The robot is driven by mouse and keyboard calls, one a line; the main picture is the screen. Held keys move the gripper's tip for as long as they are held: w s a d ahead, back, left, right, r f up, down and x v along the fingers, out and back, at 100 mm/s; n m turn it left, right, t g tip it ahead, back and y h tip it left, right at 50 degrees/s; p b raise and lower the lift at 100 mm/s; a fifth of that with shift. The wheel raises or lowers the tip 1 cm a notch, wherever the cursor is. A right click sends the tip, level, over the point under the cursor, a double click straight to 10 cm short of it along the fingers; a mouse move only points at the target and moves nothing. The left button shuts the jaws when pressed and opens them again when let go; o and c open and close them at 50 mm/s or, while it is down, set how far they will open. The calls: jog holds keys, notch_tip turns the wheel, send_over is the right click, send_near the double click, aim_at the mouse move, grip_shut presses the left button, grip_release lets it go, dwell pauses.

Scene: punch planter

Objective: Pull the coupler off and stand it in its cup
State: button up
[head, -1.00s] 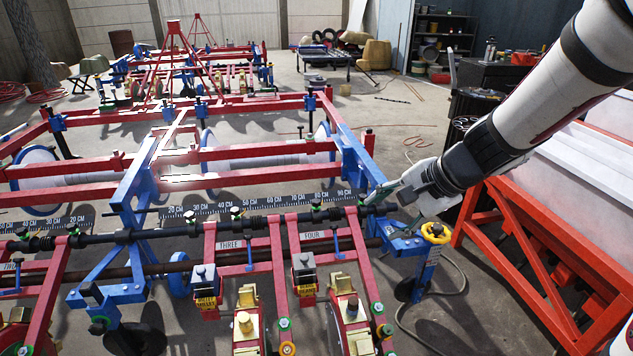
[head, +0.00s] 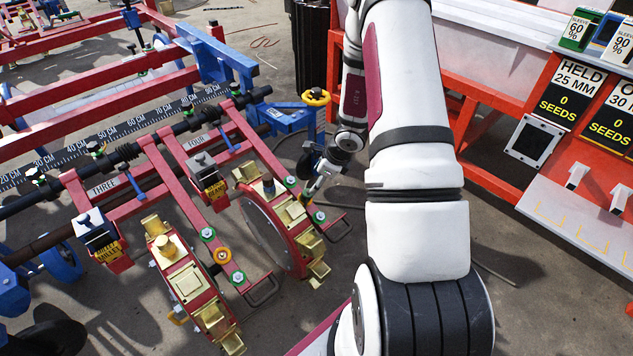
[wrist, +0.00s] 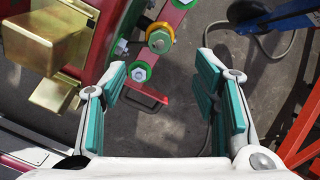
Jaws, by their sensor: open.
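My gripper (wrist: 162,66) is open, with teal pads apart and nothing between them in the wrist view. In the head view my gripper (head: 318,180) hangs beside the right end of the row four punch unit (head: 275,228). In the wrist view a yellow ring fitting (wrist: 160,39) and a green-ringed bolt (wrist: 140,73) show on that unit, beyond the left finger. I cannot tell for sure which part is the coupler. I cannot make out its cup.
Gold blocks (wrist: 42,42) crowd the left of the wrist view. The blue frame end (head: 285,117) with a yellow handwheel (head: 316,97) stands behind my gripper. A red-framed bench (head: 480,165) with a white shelf (head: 580,210) stands at right.

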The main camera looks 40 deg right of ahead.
aim_at(308, 192)
jog(key=b+x, duration=0.4)
jog(key=x, duration=0.9)
grip_shut()
